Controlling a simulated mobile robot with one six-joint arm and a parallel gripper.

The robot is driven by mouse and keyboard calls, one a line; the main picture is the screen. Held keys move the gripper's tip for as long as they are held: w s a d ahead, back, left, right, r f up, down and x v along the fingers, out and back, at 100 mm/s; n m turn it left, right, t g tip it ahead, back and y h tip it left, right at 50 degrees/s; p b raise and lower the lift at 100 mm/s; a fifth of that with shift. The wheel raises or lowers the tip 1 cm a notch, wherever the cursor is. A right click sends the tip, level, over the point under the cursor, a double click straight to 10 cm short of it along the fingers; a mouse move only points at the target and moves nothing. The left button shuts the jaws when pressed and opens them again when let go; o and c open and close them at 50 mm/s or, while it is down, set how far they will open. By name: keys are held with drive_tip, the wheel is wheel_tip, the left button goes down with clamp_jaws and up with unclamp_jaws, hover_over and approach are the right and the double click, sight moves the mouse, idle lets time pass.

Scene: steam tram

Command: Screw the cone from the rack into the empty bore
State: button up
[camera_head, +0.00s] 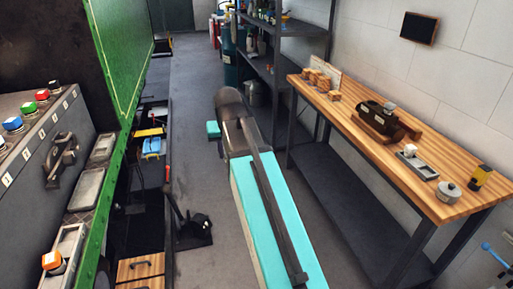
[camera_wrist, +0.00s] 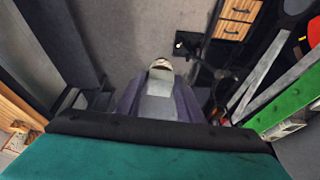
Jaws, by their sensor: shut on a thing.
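In the wrist view my gripper (camera_wrist: 159,84) points away over the grey floor, its grey jaws shut on a small pale, rounded piece (camera_wrist: 160,66). This piece seems to be the cone, but most of it is hidden between the jaws. In the head view my teal arm reaches up the middle over the aisle, and my gripper cannot be made out there. A grey panel (camera_head: 60,125) at the left bears several coloured caps above numbered labels. An orange-capped piece (camera_head: 53,261) stands in a grey holder below it. I cannot make out the empty bore or be sure which is the rack.
A wooden workbench (camera_head: 352,122) at the right bears a dark machine (camera_head: 384,118), a small tray (camera_head: 415,163) and a lidded pot (camera_head: 448,190). A green tram wall (camera_head: 125,50) and ledge run along the left. Metal shelves stand behind.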

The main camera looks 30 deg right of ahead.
drive_tip(key=w+a+n+y, duration=0.1)
drive_tip(key=a+n, duration=0.2)
drive_tip(key=a, duration=1.2)
drive_tip(key=shift+w+r+n, duration=0.15)
drive_tip(key=shift+n, duration=0.15)
